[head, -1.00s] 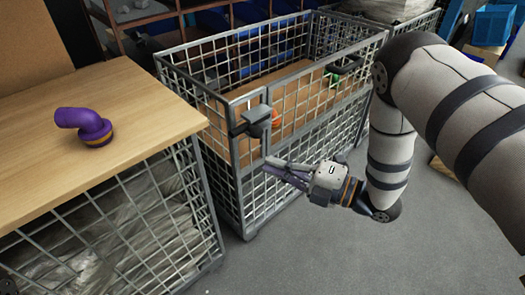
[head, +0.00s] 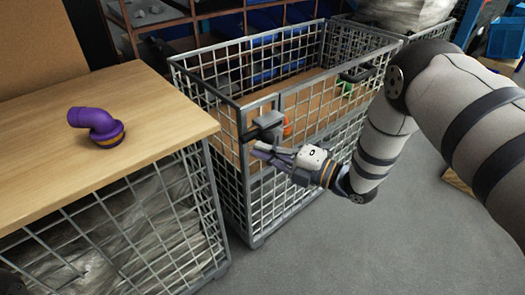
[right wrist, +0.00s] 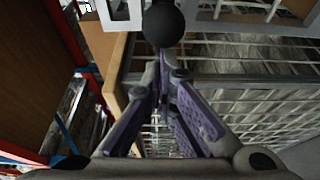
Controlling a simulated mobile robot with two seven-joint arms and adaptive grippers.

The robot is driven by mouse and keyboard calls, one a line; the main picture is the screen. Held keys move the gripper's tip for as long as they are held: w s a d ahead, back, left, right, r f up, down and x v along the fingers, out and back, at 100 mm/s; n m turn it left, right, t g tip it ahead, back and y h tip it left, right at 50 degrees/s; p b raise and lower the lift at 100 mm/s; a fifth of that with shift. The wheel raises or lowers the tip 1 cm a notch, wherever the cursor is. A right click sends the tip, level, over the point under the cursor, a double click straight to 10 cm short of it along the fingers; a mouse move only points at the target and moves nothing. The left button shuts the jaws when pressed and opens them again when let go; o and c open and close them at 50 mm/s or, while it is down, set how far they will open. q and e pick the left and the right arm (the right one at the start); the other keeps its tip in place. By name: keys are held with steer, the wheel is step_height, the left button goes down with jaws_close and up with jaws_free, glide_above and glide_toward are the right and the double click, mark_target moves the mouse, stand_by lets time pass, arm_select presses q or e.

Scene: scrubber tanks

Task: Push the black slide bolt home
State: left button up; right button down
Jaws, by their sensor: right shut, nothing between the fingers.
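The black slide bolt (head: 267,121) sits on the near top corner of the wire mesh cage (head: 246,190). In the right wrist view a round black knob (right wrist: 163,22) shows just beyond my fingertips; it seems to be part of the bolt. My right gripper (head: 262,151) is shut and empty, just below the bolt in the head view, its fingers pointing left. Its purple-padded fingers meet at the tips (right wrist: 162,78) in the right wrist view. I cannot tell whether they touch the knob.
A wooden-topped mesh cart (head: 120,165) with a purple pipe elbow (head: 97,125) stands at the left. A green-handled item (head: 347,85) shows at the cage's far right. Shelves with bins stand behind. The grey floor at the right front is mostly clear.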

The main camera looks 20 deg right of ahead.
mark_target(275, 139)
steer(key=d, duration=0.1)
steer(key=w+d, duration=0.1)
steer(key=d, duration=0.2)
steer(key=shift+w+d, duration=0.35)
arm_select(q)
steer(key=shift+s+f, duration=0.1)
steer(key=shift+f, duration=0.1)
arm_select(e)
steer(key=shift+w+d, duration=0.1)
steer(key=shift+d, duration=0.1)
steer(key=shift+r, duration=0.1)
